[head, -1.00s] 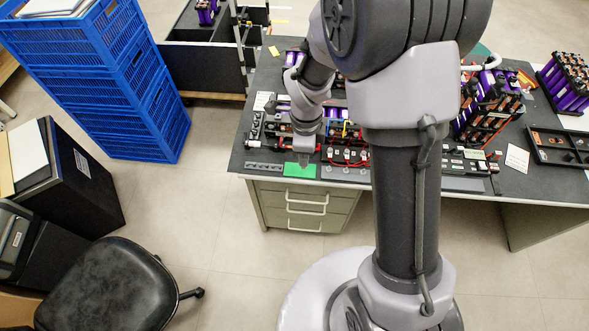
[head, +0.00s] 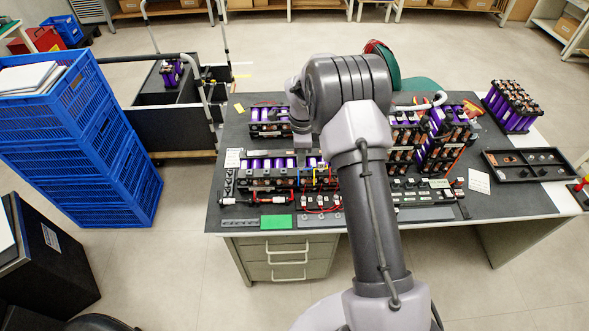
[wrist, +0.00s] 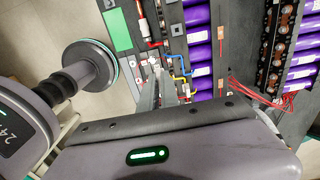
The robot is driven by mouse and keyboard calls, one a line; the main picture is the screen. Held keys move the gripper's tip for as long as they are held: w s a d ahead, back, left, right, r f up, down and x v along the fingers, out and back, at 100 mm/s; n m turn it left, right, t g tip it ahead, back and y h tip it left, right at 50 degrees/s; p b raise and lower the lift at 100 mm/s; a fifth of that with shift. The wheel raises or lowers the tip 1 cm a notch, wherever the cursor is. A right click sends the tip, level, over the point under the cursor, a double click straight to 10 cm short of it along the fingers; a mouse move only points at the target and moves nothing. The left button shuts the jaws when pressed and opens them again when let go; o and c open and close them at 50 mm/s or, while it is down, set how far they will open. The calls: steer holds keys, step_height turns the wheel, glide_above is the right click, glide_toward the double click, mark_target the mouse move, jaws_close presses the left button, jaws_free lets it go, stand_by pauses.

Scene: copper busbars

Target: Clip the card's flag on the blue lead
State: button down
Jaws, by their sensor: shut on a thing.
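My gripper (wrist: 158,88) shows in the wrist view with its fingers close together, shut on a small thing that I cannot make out. It hangs above the bench, near the wiring. The blue lead (wrist: 184,74) is a short bent wire beside the fingertips, next to a yellow lead (wrist: 177,57). In the head view the wrist is over the left battery row, and the fingertips cannot be made out. A white card (head: 478,181) lies at the bench's right; its print is too small to read. I cannot make out a flag.
A green mat (head: 276,222) lies bare at the bench's front edge. Purple battery modules (head: 270,168) fill the left middle. Taller modules (head: 440,140) stand right of my arm. A black tray (head: 530,163) is at the far right. Blue crates (head: 75,130) stand left of the bench.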

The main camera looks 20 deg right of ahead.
steer(key=w+d, duration=0.1)
steer(key=w, duration=0.1)
steer(key=w+d, duration=0.2)
steer(key=shift+p, duration=0.35)
step_height(320, 180, down, 6)
steer(key=b, duration=0.4)
steer(key=shift+w+r, duration=0.1)
steer(key=shift+r, duration=0.25)
steer(key=shift+b, duration=0.6)
steer(key=shift+f+b, duration=0.4)
steer(key=shift+f, duration=0.1)
